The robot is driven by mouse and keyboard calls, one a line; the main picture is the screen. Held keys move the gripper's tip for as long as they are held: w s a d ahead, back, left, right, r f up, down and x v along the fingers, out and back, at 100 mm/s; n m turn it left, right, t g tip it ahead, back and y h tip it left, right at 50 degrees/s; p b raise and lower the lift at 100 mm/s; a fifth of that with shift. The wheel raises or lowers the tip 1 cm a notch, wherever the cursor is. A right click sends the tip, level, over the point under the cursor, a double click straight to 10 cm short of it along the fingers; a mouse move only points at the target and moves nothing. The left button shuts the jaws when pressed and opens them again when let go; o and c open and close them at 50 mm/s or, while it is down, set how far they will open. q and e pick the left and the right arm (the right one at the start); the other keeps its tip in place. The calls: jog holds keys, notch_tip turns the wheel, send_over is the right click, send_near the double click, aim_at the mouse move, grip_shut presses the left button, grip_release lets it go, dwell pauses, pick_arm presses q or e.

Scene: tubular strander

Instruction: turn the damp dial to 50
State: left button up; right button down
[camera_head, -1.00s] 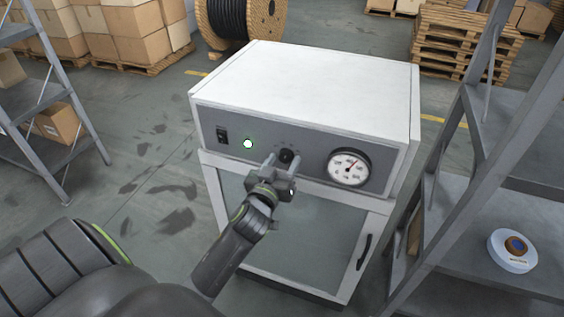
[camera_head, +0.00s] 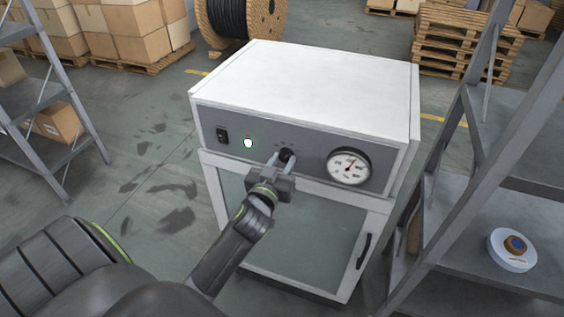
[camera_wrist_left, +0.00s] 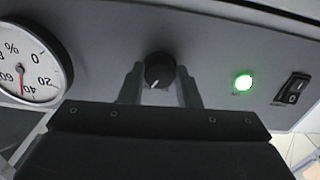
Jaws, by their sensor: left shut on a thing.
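The damp dial is a small black knob (camera_head: 287,154) on the grey front panel of the white cabinet. It also shows in the left wrist view (camera_wrist_left: 158,72), with a white pointer mark. My left gripper (camera_head: 280,158) is shut on this knob, one finger on each side of it. A round white gauge (camera_head: 348,166) with a red needle is right of the knob. In the left wrist view the gauge (camera_wrist_left: 22,66) is cut off by the edge; its needle appears to point between 40 and 60. My right gripper is not in view.
A green lit lamp (camera_head: 248,143) and a black rocker switch (camera_head: 222,136) are left of the knob. A cabinet door (camera_head: 320,235) with a black handle is below. A grey shelf rack (camera_head: 470,190) with a tape roll (camera_head: 512,249) stands close on the right.

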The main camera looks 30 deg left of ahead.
pick_arm(q)
jog(key=m+p, duration=0.1)
jog(key=m, duration=0.5)
jog(key=shift+m+p, duration=0.3)
dwell(0.4)
jog(key=o, duration=1)
jog(key=shift+c, duration=0.2)
